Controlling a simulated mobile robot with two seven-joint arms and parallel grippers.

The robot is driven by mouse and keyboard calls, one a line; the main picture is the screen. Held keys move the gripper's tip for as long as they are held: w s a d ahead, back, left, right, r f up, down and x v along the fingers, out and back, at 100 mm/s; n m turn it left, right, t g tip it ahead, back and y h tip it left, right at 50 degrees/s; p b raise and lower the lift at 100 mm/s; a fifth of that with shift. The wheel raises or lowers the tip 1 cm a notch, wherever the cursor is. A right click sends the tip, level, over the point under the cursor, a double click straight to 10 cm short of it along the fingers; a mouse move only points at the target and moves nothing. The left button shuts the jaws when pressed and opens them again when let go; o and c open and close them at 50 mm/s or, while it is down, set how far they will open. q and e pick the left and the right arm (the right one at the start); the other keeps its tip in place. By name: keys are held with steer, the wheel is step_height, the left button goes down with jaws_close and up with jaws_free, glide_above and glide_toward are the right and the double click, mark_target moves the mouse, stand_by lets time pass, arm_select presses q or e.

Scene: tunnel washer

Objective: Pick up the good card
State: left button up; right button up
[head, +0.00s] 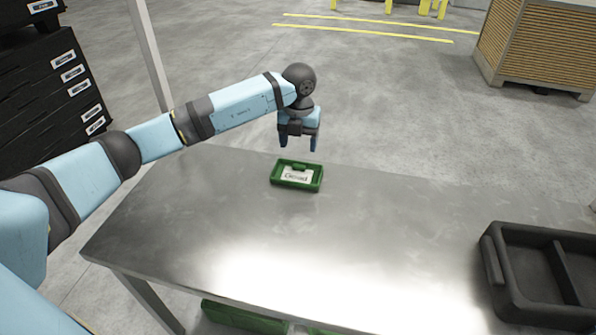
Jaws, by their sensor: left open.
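A white card (296,176) with dark print, which I cannot read for certain, lies in a small green tray (275,180) on the metal table. The tray stands near the table's far edge. My left gripper (299,146) is open and points down, above and a little beyond the tray. It appears empty and apart from the card. My right gripper does not show.
The metal table (200,235) is mostly bare and shiny. A black divided bin (495,262) stands at its right end. Black stacked drawers (50,95) are at the left. A wooden crate (540,45) stands on the floor at the back right. Green items (240,316) show below the table.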

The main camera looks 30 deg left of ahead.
mark_target(299, 166)
arm_select(q)
step_height(299, 166, down, 7)
steer(key=shift+s+f+p, duration=0.15)
steer(key=shift+f+p, duration=0.05)
steer(key=shift+p, duration=0.3)
steer(key=shift+d, duration=0.1)
steer(key=shift+c, duration=0.5)
steer(key=c, duration=0.9)
